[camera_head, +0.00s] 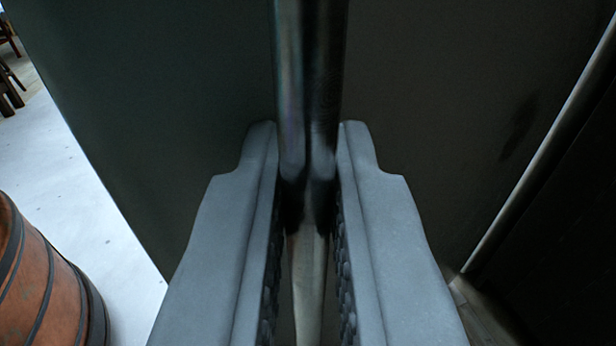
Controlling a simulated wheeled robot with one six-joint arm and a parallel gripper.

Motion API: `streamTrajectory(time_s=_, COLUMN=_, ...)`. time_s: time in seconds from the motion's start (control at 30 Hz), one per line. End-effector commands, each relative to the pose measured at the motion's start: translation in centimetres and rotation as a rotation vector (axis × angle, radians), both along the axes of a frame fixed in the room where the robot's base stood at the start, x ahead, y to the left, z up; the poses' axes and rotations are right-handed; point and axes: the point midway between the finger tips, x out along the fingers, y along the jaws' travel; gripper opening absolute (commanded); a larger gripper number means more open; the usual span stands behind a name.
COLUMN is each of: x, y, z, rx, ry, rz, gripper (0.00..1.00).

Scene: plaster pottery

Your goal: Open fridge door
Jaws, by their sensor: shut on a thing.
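A shiny metal bar, the fridge door handle (312,60), runs upright through the middle of the view. My gripper (310,150) has one grey finger on each side of the handle and is shut on it. The dark fridge door (170,90) fills most of the view behind the handle. Its left edge slants down against a bright floor. The part of the handle between my fingers is partly hidden.
A wooden barrel (40,285) with dark hoops stands at the lower left. The pale floor (90,210) between it and the door is clear. Dark wooden furniture (8,85) shows at the far upper left. A light vertical edge (545,150) slants along the right, beside a dark surface.

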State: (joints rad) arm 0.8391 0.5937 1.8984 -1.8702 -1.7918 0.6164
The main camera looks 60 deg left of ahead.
Motion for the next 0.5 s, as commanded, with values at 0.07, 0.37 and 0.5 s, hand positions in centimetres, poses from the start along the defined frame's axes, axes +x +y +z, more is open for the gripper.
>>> streamTrajectory(time_s=0.07, x=0.09, y=-0.05, z=0.04, rx=0.000, ry=-0.001, rz=0.000, gripper=0.00)
streamTrajectory(time_s=0.37, x=0.10, y=-0.02, z=0.05, rx=-0.001, ry=0.000, rz=0.000, gripper=0.14)
streamTrajectory(time_s=0.5, x=0.08, y=-0.02, z=0.04, rx=-0.001, ry=0.000, rz=0.000, gripper=0.25)
